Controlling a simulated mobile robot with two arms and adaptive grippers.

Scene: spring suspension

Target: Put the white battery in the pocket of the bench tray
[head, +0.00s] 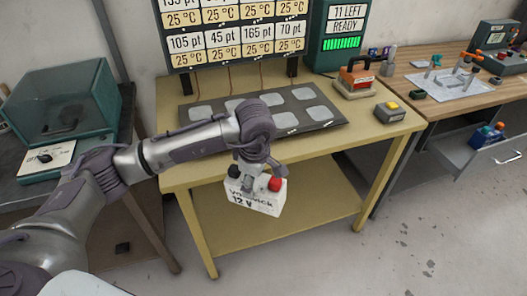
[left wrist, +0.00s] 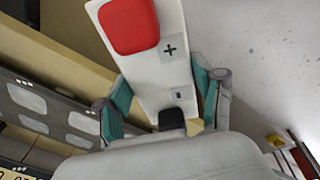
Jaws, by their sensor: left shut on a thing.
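The white battery (head: 258,198), marked "12 V" with a red and a black cap on top, hangs in front of the yellow table's front edge. My left gripper (head: 251,178) is shut on it from above. In the left wrist view the battery (left wrist: 160,65) shows its red cap and plus and minus marks between the two teal fingers of the gripper (left wrist: 163,100). A pale, flat tray-like panel (head: 438,88) with small parts on it lies on the wooden bench at right; I cannot make out its pocket. My right gripper is not in view.
A teal-framed glass case (head: 60,105) stands at left. Floor is clear at front right.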

